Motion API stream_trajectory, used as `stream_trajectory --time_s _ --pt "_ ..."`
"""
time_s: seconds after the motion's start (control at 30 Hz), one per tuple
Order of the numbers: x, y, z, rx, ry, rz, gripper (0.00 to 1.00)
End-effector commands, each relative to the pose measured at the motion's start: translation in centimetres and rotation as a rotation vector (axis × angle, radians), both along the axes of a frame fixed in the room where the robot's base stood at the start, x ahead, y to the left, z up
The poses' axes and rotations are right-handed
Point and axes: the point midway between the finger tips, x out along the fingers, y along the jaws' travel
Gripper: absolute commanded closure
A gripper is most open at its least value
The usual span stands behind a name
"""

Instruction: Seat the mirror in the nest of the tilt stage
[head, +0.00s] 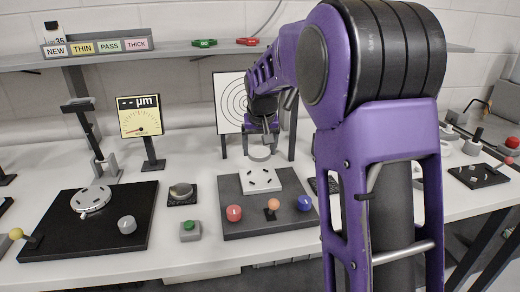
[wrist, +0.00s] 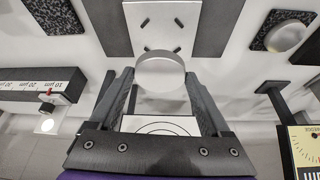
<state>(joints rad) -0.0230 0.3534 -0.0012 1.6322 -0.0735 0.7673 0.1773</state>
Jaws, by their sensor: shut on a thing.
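My gripper (head: 261,136) is shut on a pale round mirror (wrist: 160,74), held between the two fingers in the wrist view. In the head view the mirror (head: 260,154) hangs behind and above the white plate of the tilt stage (head: 258,181). The stage stands on a dark grey base with a red, an orange and a blue knob at its front. In the wrist view the white plate (wrist: 166,22) shows several dark marks and lies beyond the mirror. The mirror appears apart from the plate. Its underside and the plate's near part are hidden in the wrist view.
A target board (head: 231,98) stands behind my gripper. A yellow gauge (head: 140,117) stands to the left. A black board with a round slotted disc (head: 91,199) lies at far left. A green button (head: 189,230) sits left of the stage. A shelf runs above.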

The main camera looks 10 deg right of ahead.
Motion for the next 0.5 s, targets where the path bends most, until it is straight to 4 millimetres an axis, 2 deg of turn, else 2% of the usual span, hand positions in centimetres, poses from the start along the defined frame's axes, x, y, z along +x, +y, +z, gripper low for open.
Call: stream_trajectory --time_s 0.27,0.5 --pt "0.1 0.0 -0.8 0.000 0.000 0.000 0.82" --pt "0.1 0.0 -2.8 0.000 -0.001 0.000 0.82"
